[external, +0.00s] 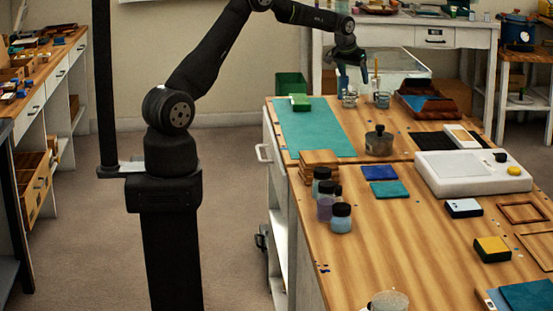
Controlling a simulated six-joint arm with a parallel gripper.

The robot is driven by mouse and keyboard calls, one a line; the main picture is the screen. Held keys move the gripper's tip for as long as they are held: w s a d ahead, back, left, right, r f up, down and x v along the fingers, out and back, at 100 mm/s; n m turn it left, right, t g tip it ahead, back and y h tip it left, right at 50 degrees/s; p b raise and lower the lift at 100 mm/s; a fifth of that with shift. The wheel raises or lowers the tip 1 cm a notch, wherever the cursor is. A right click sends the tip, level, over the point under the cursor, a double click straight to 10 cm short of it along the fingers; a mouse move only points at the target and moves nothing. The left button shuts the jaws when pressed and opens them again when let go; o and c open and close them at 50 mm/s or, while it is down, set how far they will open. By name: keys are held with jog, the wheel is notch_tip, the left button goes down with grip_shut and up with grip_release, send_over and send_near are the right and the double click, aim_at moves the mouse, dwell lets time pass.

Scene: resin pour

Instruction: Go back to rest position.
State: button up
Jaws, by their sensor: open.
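My gripper (351,79) is open and points down over the far end of the wooden workbench (400,230). A small clear cup (349,99) stands just below its fingers; I cannot tell whether they touch it. A second cup (382,99) with a thin stick upright in it stands just to the right. The arm reaches from its black pedestal at the left, bent high over the bench.
A lidded metal pot (379,142), several jars (330,190) and a white device (468,174) stand nearer. The floor between pedestal and bench is clear.

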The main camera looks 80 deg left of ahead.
jog(key=w+d+r, duration=0.1)
jog(key=d+r, duration=0.4)
jog(key=d, duration=0.3)
jog(key=w+d+m+t+h, duration=0.1)
jog(key=w+d+m, duration=0.4)
jog(key=d, duration=1)
jog(key=w+d+m+h, duration=0.25)
jog(key=w+d, duration=0.45)
jog(key=d, duration=0.8)
jog(key=s+d+m+h, duration=0.1)
jog(key=d+m, duration=0.4)
jog(key=d, duration=1.3)
jog(key=s+d+m+h, duration=0.1)
jog(key=s+d+m, duration=0.2)
jog(key=d, duration=1.6)
jog(key=shift+f+m+g+h, duration=0.35)
jog(key=shift+f+m+g, duration=0.05)
jog(key=shift+m, duration=0.45)
jog(key=w+a+n+y, duration=0.1)
jog(key=w+a+n, duration=0.1)
jog(key=a, duration=0.8)
jog(key=w+a+n, duration=0.2)
jog(key=a+n, duration=0.1)
jog(key=a, duration=0.8)
jog(key=shift+w+t+y, duration=0.2)
jog(key=shift+t+y, duration=0.2)
